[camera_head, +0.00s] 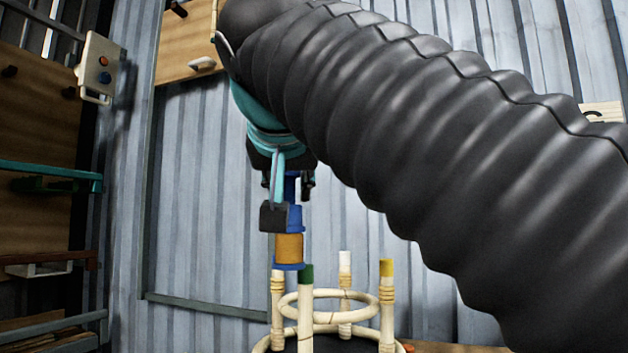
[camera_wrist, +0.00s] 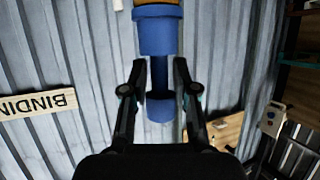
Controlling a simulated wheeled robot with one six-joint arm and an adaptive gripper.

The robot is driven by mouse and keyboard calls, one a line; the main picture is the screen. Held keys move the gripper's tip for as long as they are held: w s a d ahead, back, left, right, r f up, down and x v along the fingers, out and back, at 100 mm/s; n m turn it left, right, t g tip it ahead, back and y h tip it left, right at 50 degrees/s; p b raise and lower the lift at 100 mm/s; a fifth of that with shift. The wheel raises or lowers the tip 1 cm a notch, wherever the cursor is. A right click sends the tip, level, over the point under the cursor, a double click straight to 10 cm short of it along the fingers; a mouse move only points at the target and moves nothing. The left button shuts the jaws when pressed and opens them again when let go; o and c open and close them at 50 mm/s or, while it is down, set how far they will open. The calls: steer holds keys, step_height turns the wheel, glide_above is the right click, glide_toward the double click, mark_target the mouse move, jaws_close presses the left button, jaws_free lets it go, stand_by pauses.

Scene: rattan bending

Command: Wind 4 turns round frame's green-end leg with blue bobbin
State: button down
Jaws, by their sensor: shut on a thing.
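My gripper (camera_head: 289,183) hangs with its fingers downward in the head view. It is shut on the blue handle of the blue bobbin (camera_head: 290,217), which is wound with orange-tan strand (camera_head: 290,248). In the wrist view the fingers (camera_wrist: 160,88) lie on both sides of the bobbin's narrow blue stem (camera_wrist: 159,70). The rattan frame (camera_head: 330,295) stands below with several pale upright legs and a ring. Its green-end leg (camera_head: 306,290) is just right of and below the bobbin. The bobbin's lower flange looks close to the green tip; whether they touch cannot be told.
A yellow-end leg (camera_head: 387,295) and a white-end leg (camera_head: 345,285) stand to the right, and another bound leg (camera_head: 278,300) at left. A control box (camera_head: 98,65) hangs on the left. Corrugated wall (camera_head: 205,190) stands behind; space left of the frame is clear.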

mark_target(290, 230)
steer(key=shift+f+b, duration=2.6)
steer(key=shift+f, duration=0.65)
steer(key=shift+d, duration=0.1)
